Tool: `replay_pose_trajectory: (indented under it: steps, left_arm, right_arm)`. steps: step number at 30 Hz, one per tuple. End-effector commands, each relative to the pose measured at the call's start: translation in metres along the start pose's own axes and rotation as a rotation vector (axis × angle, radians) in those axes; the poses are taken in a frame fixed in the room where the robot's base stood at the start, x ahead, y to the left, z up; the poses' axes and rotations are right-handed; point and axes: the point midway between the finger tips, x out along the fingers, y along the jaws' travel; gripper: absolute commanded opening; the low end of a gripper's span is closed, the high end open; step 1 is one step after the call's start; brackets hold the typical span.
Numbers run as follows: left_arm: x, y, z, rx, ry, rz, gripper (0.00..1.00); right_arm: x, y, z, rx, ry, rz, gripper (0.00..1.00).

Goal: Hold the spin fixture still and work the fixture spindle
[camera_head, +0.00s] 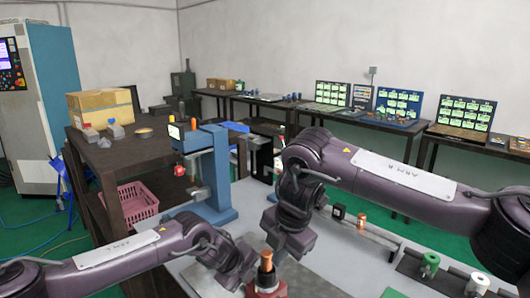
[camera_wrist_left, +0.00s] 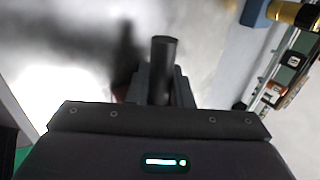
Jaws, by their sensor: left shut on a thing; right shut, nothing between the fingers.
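The spin fixture (camera_head: 267,288) shows at the bottom middle of the head view as a red base with a copper-coloured upright spindle (camera_head: 266,261). My left gripper (camera_head: 247,273) is low beside it on its left. In the left wrist view my left gripper (camera_wrist_left: 160,92) is shut on a dark round post, which stands up between the fingers; I cannot tell which part of the fixture it is. My right gripper (camera_head: 287,243) is shut and empty, pointing down just above and behind the spindle. Its fingertips are hard to make out.
A blue press-like stand (camera_head: 208,170) is behind my left arm, beside a dark shelf (camera_head: 95,180) with a pink basket (camera_head: 138,205). Panels (camera_head: 465,115) stand on the back tables.

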Motion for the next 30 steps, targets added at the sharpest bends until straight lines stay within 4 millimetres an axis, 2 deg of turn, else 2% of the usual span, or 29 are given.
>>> replay_pose_trajectory:
  steps: [12, 13, 18, 26, 30]
  left_arm:
    - [0.000, 0.001, -0.001, 0.000, 0.002, 0.001, 0.00]
    - [0.000, 0.001, -0.001, -0.001, 0.002, 0.001, 0.22]
    - [0.001, 0.001, 0.000, 0.000, 0.001, 0.002, 0.44]
    - [0.001, 0.004, 0.000, -0.001, 0.000, 0.008, 0.45]
    - [-0.011, 0.003, 0.001, -0.002, 0.001, 0.007, 0.45]
  right_arm:
    - [-0.005, 0.001, 0.000, -0.001, 0.000, -0.002, 0.00]
    - [-0.005, 0.001, 0.000, 0.000, 0.000, -0.002, 0.00]
    - [-0.004, 0.001, 0.000, 0.000, 0.000, -0.002, 0.00]
    - [-0.004, 0.001, 0.000, 0.000, 0.000, -0.002, 0.00]
    - [-0.004, 0.001, 0.000, 0.000, 0.000, -0.002, 0.00]
